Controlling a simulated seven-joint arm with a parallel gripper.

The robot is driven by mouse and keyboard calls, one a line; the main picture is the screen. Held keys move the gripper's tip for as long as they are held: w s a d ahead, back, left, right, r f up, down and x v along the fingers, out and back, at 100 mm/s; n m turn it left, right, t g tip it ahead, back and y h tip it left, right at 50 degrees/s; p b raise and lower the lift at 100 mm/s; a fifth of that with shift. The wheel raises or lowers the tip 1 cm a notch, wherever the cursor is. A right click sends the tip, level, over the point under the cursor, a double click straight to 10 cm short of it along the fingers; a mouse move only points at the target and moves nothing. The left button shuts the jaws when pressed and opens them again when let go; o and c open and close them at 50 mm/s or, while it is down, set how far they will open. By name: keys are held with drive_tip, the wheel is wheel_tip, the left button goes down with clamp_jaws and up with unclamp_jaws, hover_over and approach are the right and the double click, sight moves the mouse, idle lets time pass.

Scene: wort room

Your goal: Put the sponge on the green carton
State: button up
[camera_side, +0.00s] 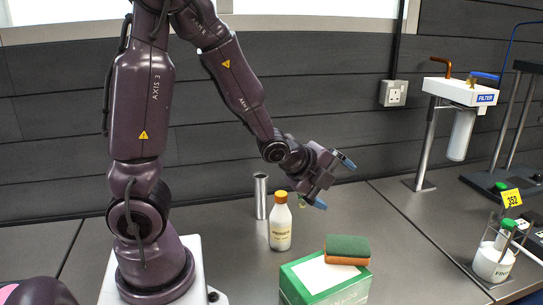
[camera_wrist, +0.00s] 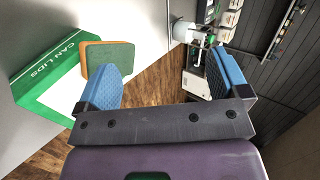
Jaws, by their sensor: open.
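The sponge (camera_side: 347,250), green on top and orange below, lies flat on the white-topped green carton (camera_side: 314,276), near its back right corner. In the wrist view the sponge (camera_wrist: 109,56) rests on the carton (camera_wrist: 45,88) at the left, beside my left-hand finger and partly behind it. My gripper (camera_side: 333,182) is open and empty, in the air above and clear of the sponge. Its two blue fingers stand wide apart in the wrist view (camera_wrist: 168,80), with nothing between them.
A white bottle with an orange cap (camera_side: 280,222) and a metal cylinder (camera_side: 261,196) stand behind the carton. A filter unit (camera_side: 460,92) is at the back right. A jar (camera_side: 493,262) stands in a rack at the right. The bench between carton and rack is clear.

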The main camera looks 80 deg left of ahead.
drive_tip(key=s+d+r+n+g+h, duration=0.1)
drive_tip(key=s+d+r+n+g, duration=0.1)
drive_tip(key=s+d+r+n, duration=0.2)
drive_tip(key=s+d+r+n+g, duration=0.2)
drive_tip(key=s+d+r+n, duration=0.3)
drive_tip(key=s+r+n, duration=0.3)
drive_tip(key=s+n, duration=0.3)
drive_tip(key=n, duration=0.1)
drive_tip(key=shift+s+d+g+h, duration=0.25)
drive_tip(key=shift+g+h, duration=0.05)
drive_tip(key=shift+h, duration=0.1)
